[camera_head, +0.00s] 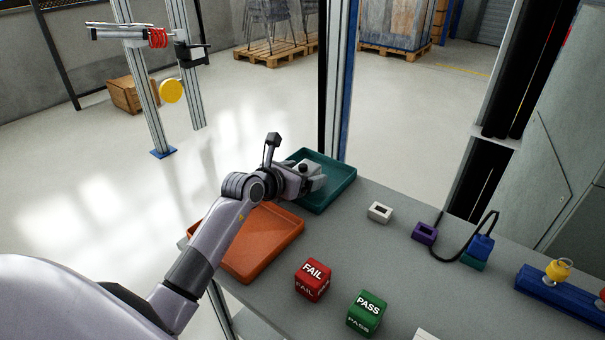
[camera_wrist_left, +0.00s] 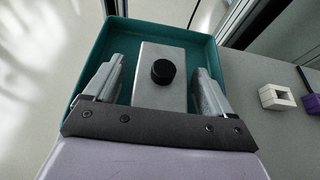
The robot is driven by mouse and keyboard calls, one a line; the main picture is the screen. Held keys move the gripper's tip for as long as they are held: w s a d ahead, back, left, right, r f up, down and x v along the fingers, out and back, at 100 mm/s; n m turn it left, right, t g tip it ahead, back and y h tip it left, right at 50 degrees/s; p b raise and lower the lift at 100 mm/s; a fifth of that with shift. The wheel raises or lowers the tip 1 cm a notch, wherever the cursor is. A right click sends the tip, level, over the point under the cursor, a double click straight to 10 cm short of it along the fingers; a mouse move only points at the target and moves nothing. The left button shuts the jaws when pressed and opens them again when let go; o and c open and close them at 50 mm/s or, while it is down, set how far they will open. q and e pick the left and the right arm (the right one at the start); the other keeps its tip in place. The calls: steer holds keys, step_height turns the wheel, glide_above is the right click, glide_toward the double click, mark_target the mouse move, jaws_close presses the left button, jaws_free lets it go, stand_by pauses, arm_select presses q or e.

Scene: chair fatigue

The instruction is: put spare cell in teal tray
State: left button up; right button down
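The spare cell, a silver metal block with a black round knob (camera_wrist_left: 162,72), is inside the teal tray (camera_wrist_left: 112,38) in the left wrist view. My left gripper (camera_wrist_left: 161,66) has one finger on each side of the cell, with teal gaps showing between the fingers and the block, so it is open. In the head view, the cell (camera_head: 304,168) shows only partly among my left gripper's fingers (camera_head: 312,174), over the teal tray (camera_head: 340,190) at the far end of the table. Whether the cell rests flat on the tray floor is hard to tell. My right gripper is not in view.
An orange tray (camera_head: 262,262) lies nearer, under my left arm. Red FAIL (camera_head: 312,280) and green PASS (camera_head: 367,313) cubes stand in front. A white block (camera_head: 380,212), a purple block (camera_head: 424,233) and a cabled blue plug (camera_head: 482,246) are to the right. An upright post (camera_head: 335,90) stands behind the tray.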

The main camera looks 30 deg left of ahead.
arm_select(q)
steer(key=shift+s+r, duration=0.1)
steer(key=shift+r, duration=0.05)
steer(key=shift+s+r, duration=0.1)
steer(key=shift+s, duration=0.15)
steer(key=p+v, duration=0.1)
steer(key=v, duration=1)
steer(key=shift+s, duration=0.15)
stand_by(0.4)
